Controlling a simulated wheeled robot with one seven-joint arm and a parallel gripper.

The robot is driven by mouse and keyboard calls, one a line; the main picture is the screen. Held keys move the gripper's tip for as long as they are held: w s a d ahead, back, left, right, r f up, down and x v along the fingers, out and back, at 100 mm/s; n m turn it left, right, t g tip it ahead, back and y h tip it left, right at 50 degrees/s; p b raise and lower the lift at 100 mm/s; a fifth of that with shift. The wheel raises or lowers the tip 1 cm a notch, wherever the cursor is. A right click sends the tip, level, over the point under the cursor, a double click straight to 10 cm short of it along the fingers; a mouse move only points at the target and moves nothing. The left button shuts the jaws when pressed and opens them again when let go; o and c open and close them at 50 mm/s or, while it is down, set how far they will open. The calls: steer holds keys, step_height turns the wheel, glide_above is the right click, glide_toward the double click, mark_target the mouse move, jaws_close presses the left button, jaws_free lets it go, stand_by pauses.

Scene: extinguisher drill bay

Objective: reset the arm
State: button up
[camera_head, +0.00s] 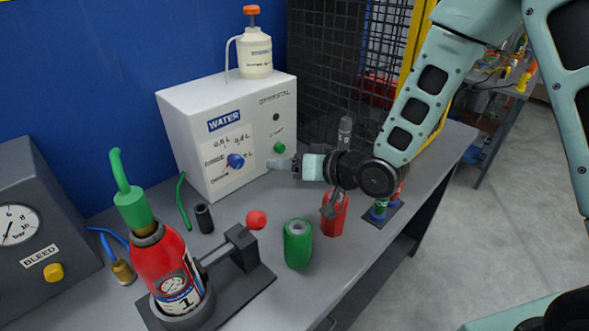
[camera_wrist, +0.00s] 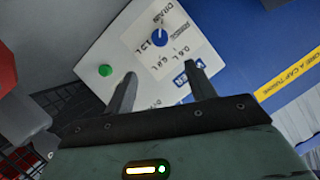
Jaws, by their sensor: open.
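My gripper (camera_head: 281,164) is open and held above the bench, just in front of the white water dispenser (camera_head: 182,125). In the wrist view the two fingers of my gripper (camera_wrist: 163,85) are spread, with nothing visible between them. Beyond them is the dispenser's white front (camera_wrist: 128,48) with its blue knob (camera_wrist: 159,38) and green button (camera_wrist: 105,70). The head view also shows the blue knob (camera_head: 235,161) and green button (camera_head: 279,147). My wrist partly hides the area behind it.
A red extinguisher (camera_head: 160,258) with a green top stands in a dark holder at front left. A green cylinder (camera_head: 297,247) and a red cylinder (camera_head: 335,222) stand below my wrist. A gauge box (camera_head: 40,260) is at left. A white bottle (camera_head: 256,52) tops the dispenser.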

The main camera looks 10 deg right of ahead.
steer(key=shift+v, duration=0.8)
steer(key=shift+a, duration=0.15)
steer(key=s+n+g+h, duration=0.1)
steer(key=s, duration=0.2)
steer(key=s+n+g+h, duration=0.1)
steer(key=s+g+h, duration=0.1)
steer(key=s, duration=0.1)
steer(key=s+n+g+h, duration=0.1)
steer(key=s+h, duration=0.1)
steer(key=s, duration=0.2)
steer(key=shift+r, duration=0.4)
steer(key=s+d+r+n+g+h, duration=0.1)
steer(key=s+d+r+g+h, duration=0.1)
steer(key=s, duration=0.7)
steer(key=s+d+r+n+g+h, duration=0.1)
steer(key=s+d+r+g+h, duration=0.1)
steer(key=s, duration=0.7)
steer(key=shift+g, duration=0.9)
steer(key=shift+d+r, duration=0.1)
